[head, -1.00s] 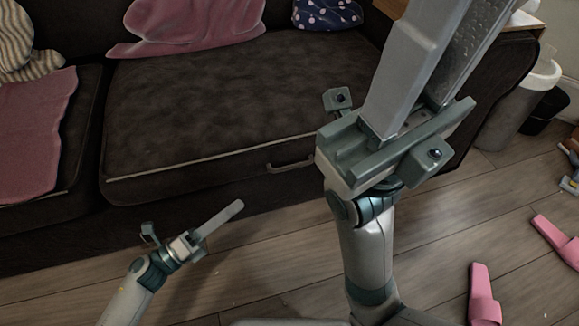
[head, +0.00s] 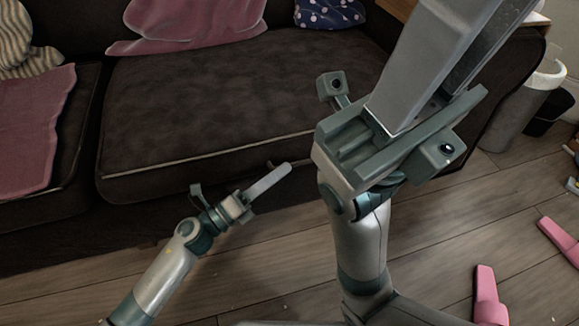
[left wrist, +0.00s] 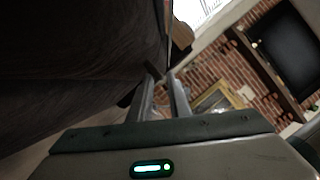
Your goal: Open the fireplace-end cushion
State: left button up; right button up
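The dark brown seat cushion (head: 200,100) with light piping lies flat on the sofa, right of another seat section. A small part of its front handle (head: 271,164) shows; the rest is hidden behind my grippers. My left gripper (head: 288,168) is in front of the cushion's front edge, its fingers pointing at the handle. In the left wrist view its two fingers (left wrist: 163,80) stand apart with nothing clearly between them; I cannot tell whether they touch the handle. My right gripper (head: 475,30) is large in the foreground, its fingers apart and empty, hiding the cushion's right end.
A pink blanket (head: 195,22) and a spotted cushion (head: 328,12) lie at the sofa's back. A pale bin (head: 515,108) stands right of the sofa. Pink slippers (head: 488,297) lie on the wooden floor. The left wrist view shows a brick wall (left wrist: 220,62) and a dark screen (left wrist: 290,50).

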pick_arm(q)
jog(key=shift+x, duration=1.9)
grip_shut()
jog(key=shift+r, duration=0.15)
